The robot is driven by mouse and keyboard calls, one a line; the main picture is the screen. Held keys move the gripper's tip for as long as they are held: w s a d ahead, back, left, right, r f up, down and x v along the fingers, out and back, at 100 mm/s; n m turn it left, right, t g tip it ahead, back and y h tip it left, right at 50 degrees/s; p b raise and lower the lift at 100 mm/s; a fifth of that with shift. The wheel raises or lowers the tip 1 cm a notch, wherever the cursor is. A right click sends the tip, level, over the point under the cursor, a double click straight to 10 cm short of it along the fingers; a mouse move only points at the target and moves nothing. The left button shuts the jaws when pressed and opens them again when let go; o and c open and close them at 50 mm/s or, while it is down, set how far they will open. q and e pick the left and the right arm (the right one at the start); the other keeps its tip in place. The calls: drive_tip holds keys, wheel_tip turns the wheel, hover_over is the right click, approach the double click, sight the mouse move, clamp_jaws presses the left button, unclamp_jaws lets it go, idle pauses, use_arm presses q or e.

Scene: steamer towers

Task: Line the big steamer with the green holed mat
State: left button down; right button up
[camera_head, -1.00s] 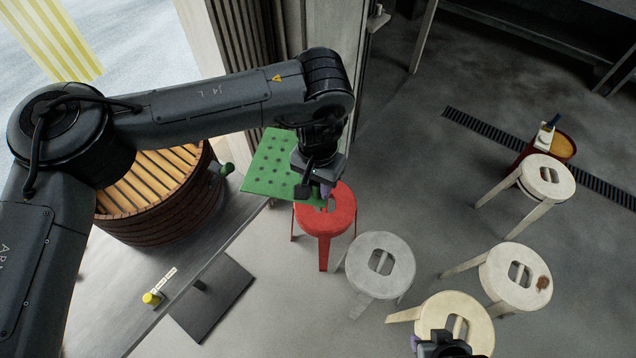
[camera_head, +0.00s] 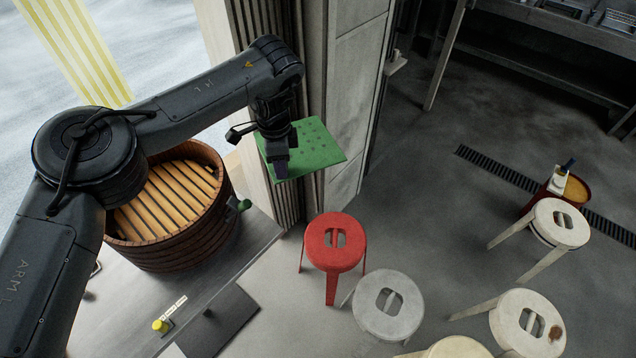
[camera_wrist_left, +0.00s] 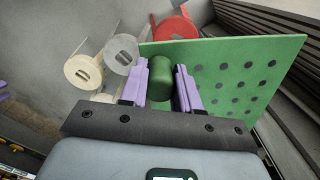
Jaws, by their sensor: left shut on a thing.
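The green holed mat (camera_head: 322,148) hangs in the air to the right of the big steamer, by the wall panels. The big steamer (camera_head: 185,252) is a round wooden tub on the bench, open at the top, with a floor of light slats. My left gripper (camera_head: 281,172) is at the mat's near left edge. In the left wrist view my left gripper (camera_wrist_left: 161,82) is shut on the mat's green knob, and the mat (camera_wrist_left: 215,58) spreads behind the fingers. My right gripper is out of view.
The bench (camera_head: 225,262) carries a small yellow object (camera_head: 160,326) near its front. A red stool (camera_head: 335,241), a grey stool (camera_head: 388,303) and several pale stools stand on the floor to the right. My left arm passes over the steamer's left side.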

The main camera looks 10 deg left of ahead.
use_arm(q)
drive_tip(key=s+a+f+n+p, duration=0.1)
drive_tip(key=s+a+p, duration=0.15)
drive_tip(key=a, duration=0.85)
drive_tip(key=s+a+n+p, duration=0.1)
drive_tip(key=a+p, duration=0.2)
drive_tip(key=a, duration=0.7)
drive_tip(key=s+a+f+n+p, duration=0.2)
drive_tip(key=s+a+p, duration=0.3)
drive_tip(key=s+a, duration=0.7)
drive_tip(key=shift+a+f+n+p, duration=0.35)
drive_tip(key=shift+a+n, duration=0.25)
drive_tip(key=shift+a, duration=1.3)
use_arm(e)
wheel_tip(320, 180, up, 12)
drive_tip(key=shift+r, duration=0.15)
